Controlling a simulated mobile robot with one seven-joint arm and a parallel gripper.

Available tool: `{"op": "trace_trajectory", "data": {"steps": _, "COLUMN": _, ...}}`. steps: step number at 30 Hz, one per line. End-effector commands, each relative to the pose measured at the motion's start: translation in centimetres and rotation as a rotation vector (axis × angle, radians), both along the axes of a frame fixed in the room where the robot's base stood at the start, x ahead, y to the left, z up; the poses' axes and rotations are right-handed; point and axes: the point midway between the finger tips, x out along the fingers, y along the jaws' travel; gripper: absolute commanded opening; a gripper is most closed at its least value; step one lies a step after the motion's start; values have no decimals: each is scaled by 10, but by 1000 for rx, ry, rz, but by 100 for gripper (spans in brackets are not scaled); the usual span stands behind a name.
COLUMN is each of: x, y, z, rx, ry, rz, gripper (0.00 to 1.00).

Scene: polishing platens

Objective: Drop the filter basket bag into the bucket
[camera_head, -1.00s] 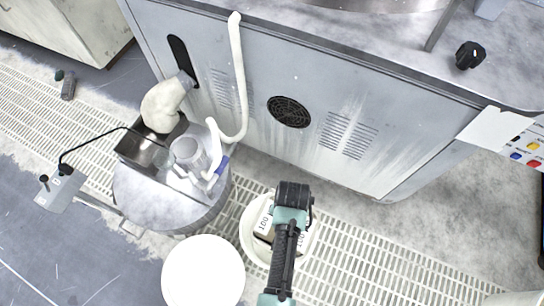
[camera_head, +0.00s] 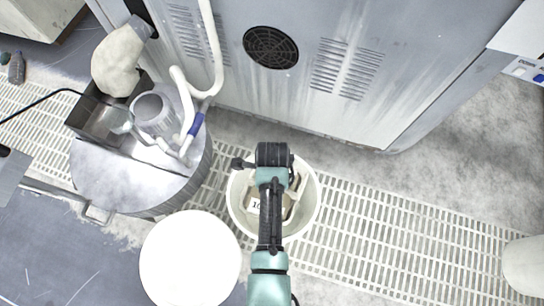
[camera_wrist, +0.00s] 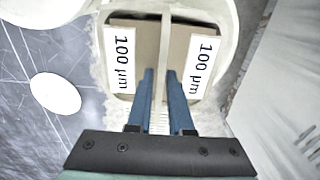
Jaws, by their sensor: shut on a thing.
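The filter basket bag (camera_wrist: 145,50) is tan, with two white "100 µm" labels and a pale strip along its middle. The blue fingers of my gripper (camera_wrist: 160,76) are shut on that strip. In the camera_head view, part of the bag (camera_head: 254,206) shows beside my arm, over the mouth of the round white bucket (camera_head: 312,200). The bucket's pale rim also shows around the bag in the wrist view (camera_wrist: 228,20). My arm hides much of the bag, and I cannot tell how deep it hangs or whether it touches the bucket.
A white round disc (camera_head: 190,258) lies left of the bucket. A grey drum (camera_head: 125,185) with a pump and hoses stands at the left. A grey machine cabinet (camera_head: 350,30) rises behind. Slatted grating (camera_head: 390,240) runs right of the bucket, with a pale cylinder (camera_head: 524,264) at its end.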

Motion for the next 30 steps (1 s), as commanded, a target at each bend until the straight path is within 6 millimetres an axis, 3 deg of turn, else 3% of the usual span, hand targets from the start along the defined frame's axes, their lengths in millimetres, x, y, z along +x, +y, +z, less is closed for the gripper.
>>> {"op": "trace_trajectory", "data": {"steps": 15, "x": 0, "y": 0, "z": -53, "rx": 0, "ry": 0, "rz": 4, "gripper": 0}}
{"op": "trace_trajectory", "data": {"steps": 27, "x": 0, "y": 0, "z": -56, "rx": 0, "ry": -1, "rz": 4, "gripper": 0}}
{"op": "trace_trajectory", "data": {"steps": 28, "x": 0, "y": 0, "z": -56, "rx": 0, "ry": -1, "rz": 4, "gripper": 23}}
{"op": "trace_trajectory", "data": {"steps": 30, "x": 0, "y": 0, "z": -57, "rx": 0, "ry": -1, "rz": 4, "gripper": 35}}
